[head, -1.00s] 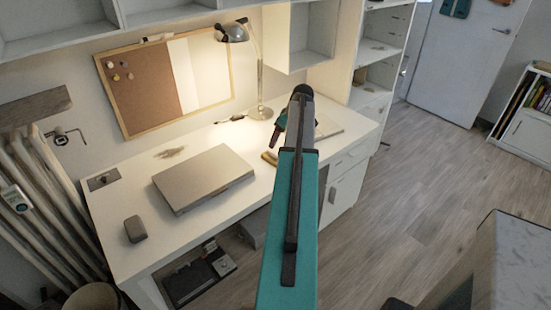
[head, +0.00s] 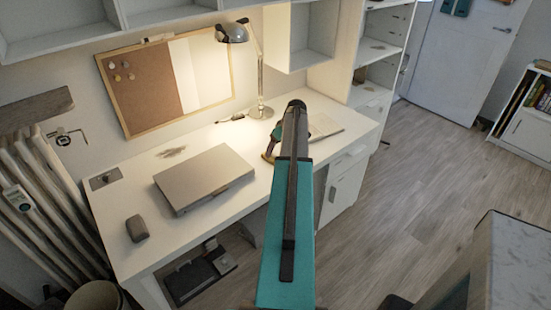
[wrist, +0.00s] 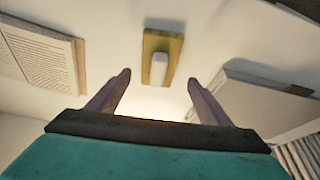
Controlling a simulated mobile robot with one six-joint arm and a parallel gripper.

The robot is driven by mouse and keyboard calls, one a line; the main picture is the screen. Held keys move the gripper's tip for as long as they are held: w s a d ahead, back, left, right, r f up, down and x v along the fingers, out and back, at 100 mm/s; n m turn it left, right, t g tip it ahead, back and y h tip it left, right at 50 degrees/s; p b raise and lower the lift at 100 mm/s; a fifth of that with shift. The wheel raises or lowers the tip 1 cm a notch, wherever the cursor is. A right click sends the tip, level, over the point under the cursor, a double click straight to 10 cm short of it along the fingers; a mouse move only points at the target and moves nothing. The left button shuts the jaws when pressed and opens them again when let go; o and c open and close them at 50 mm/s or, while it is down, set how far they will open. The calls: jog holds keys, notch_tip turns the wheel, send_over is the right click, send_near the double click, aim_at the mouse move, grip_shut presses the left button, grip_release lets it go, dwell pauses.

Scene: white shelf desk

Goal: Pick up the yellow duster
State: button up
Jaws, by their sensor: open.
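The yellow duster (wrist: 148,62) lies on the white desk. In the wrist view it is a yellow block with a pale raised grip, upper centre, just beyond and between my fingertips. My gripper (wrist: 158,78) is open, with one finger on each side and nothing between them. In the head view my gripper (head: 270,148) is low over the desk, right of the silver laptop, and mostly hides the duster there. I cannot tell the exact height of the fingers above the desk.
The closed silver laptop (head: 203,178) lies to the left and shows at right in the wrist view (wrist: 255,100). An open book (wrist: 40,58) lies on the other side. A desk lamp (head: 262,110) stands behind. A grey object (head: 137,228) sits at the front left.

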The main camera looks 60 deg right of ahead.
aim_at(275, 152)
jog(key=shift+d+p+x, duration=0.2)
jog(key=shift+p+x, duration=0.6)
jog(key=shift+x, duration=0.35)
jog(key=shift+p+x, duration=0.4)
jog(key=shift+x, duration=1.05)
jog(key=c, duration=1.1)
jog(key=shift+r, duration=0.1)
jog(key=shift+c, duration=0.2)
jog(key=shift+r+b, duration=0.75)
jog(key=shift+r, duration=0.35)
jog(key=s+r+b, duration=0.2)
jog(key=s+b, duration=0.2)
jog(key=s, duration=1.2)
jog(key=shift+r, duration=0.3)
